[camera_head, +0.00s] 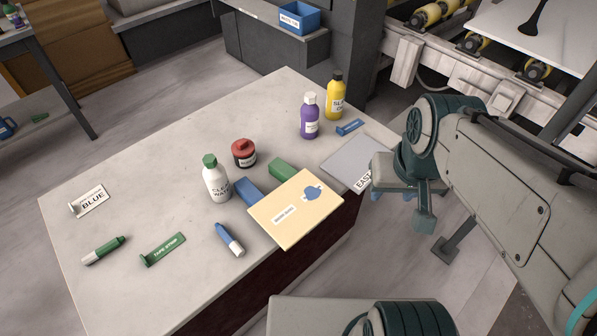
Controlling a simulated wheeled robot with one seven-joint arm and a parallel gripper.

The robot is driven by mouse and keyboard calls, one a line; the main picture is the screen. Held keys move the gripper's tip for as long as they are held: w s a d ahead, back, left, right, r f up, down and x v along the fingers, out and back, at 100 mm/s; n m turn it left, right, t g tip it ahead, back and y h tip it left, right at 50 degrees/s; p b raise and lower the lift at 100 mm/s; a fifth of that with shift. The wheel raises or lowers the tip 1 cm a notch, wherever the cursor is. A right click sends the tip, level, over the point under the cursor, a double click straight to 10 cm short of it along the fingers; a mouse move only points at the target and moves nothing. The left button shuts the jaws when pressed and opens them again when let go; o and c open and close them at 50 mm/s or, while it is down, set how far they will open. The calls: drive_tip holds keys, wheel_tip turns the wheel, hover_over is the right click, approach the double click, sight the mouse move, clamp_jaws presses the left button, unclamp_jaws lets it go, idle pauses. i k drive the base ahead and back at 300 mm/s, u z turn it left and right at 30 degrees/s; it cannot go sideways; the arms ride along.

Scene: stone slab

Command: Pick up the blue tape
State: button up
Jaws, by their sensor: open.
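A small blue strip with pale lettering (349,127), which looks like the blue tape, lies flat on the pale stone slab (130,185) near its right edge. It is in front of the yellow bottle and behind a grey panel. My gripper (412,205) is right of the slab's edge, below and to the right of the strip, and apart from it. It is open, with nothing seen in it. Its fingers are partly hidden by my wrist. A similar green strip marked as tape (163,250) lies at the slab's front left.
The grey panel (350,158) lies between my gripper and the strip. Purple (309,118) and yellow (335,98) bottles stand close to the strip. A white bottle (216,180), red jar (243,153), tan board (297,225) and blue marker (229,239) occupy the middle.

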sight(342, 132)
drive_tip(key=z, duration=0.05)
drive_tip(key=k, duration=0.6)
drive_tip(key=z, duration=0.65)
drive_tip(key=i, duration=1.8)
drive_tip(key=u, duration=0.55)
